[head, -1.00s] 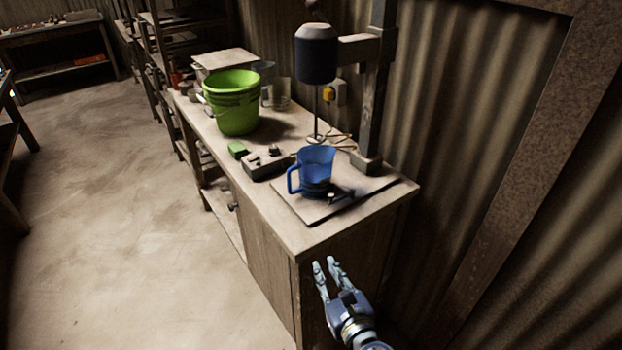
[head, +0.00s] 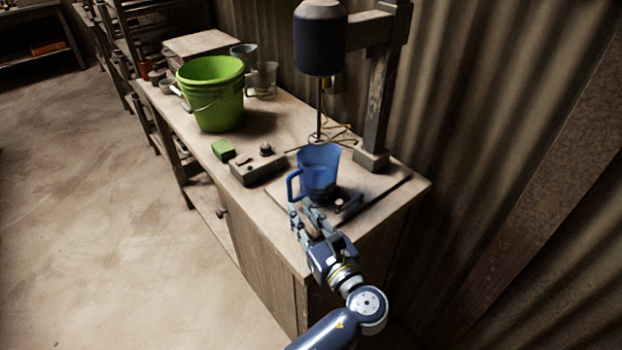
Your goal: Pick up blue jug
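The blue jug (head: 318,170) stands upright on a flat board (head: 376,203) at the near end of the workbench, below the mixer. Its handle is on its left side. My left gripper (head: 301,208) is open and empty, in front of the jug, with its fingertips just below the handle in the picture. I cannot tell whether they touch the jug. The gripper hides part of the board. My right gripper is not in view.
The mixer (head: 320,40) with its thin shaft and whisk hangs just above and behind the jug, beside an upright post (head: 380,105). A grey control box (head: 257,168), green block (head: 223,150) and green bucket (head: 215,95) stand to the left.

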